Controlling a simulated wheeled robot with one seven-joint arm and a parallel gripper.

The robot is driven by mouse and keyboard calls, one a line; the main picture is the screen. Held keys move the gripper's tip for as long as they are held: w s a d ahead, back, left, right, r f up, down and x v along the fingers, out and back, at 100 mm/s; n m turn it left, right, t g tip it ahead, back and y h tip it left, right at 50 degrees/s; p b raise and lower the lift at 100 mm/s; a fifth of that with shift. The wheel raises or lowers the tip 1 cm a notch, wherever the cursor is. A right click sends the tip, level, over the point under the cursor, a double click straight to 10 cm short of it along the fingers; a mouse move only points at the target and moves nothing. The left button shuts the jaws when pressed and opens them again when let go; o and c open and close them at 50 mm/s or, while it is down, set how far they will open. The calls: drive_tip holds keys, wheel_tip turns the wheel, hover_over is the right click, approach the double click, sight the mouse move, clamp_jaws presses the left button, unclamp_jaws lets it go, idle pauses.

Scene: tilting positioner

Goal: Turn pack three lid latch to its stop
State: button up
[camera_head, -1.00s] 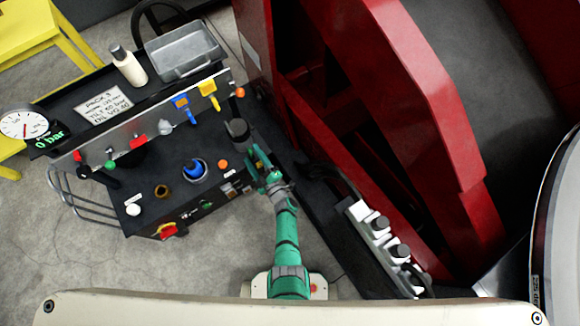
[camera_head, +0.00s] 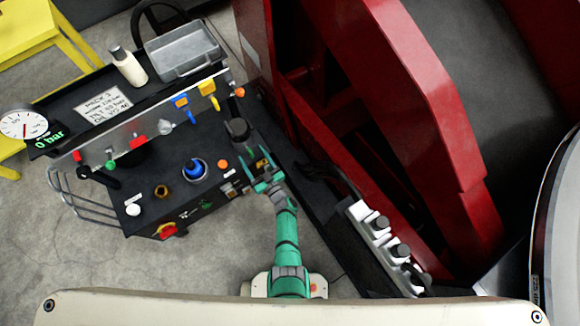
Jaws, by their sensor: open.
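The console of pack three carries a white sign (camera_head: 103,105) with handwritten "PACK 3" text. A dark round cap (camera_head: 238,130) stands just beyond the fingers, up and to the left.
The console top holds a blue knob (camera_head: 194,170), an orange button (camera_head: 222,164) and a brass fitting (camera_head: 161,191). Yellow (camera_head: 208,89) and blue (camera_head: 181,101) levers line its back rail. A red steel frame (camera_head: 400,110) rises at right. A gauge (camera_head: 24,124) sits at left.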

drive_tip(key=v, duration=1.1)
drive_tip(key=s+d+r+m+t+h, duration=0.1)
drive_tip(key=s+d+r+m+h, duration=0.2)
drive_tip(key=s+r, duration=1.1)
drive_tip(key=shift+s+d+r+t+h, duration=0.15)
drive_tip(key=shift+s+d+t+h, duration=0.45)
drive_tip(key=shift+d+h, duration=2)
drive_tip(key=shift+s+d+y, duration=0.15)
drive_tip(key=shift+d+y, duration=0.5)
drive_tip(key=shift+y, duration=0.05)
drive_tip(key=s+r+m+g+h, duration=0.1)
drive_tip(key=s+r, duration=0.4)
drive_tip(key=r, duration=0.5)
drive_tip(key=s+r+m+h, duration=0.2)
drive_tip(key=s+r, duration=0.2)
drive_tip(key=r, duration=0.6)
drive_tip(key=shift+s+d+r+m+g, duration=0.25)
drive_tip(key=shift+s+m+g, duration=0.1)
drive_tip(key=shift+m+g, duration=0.05)
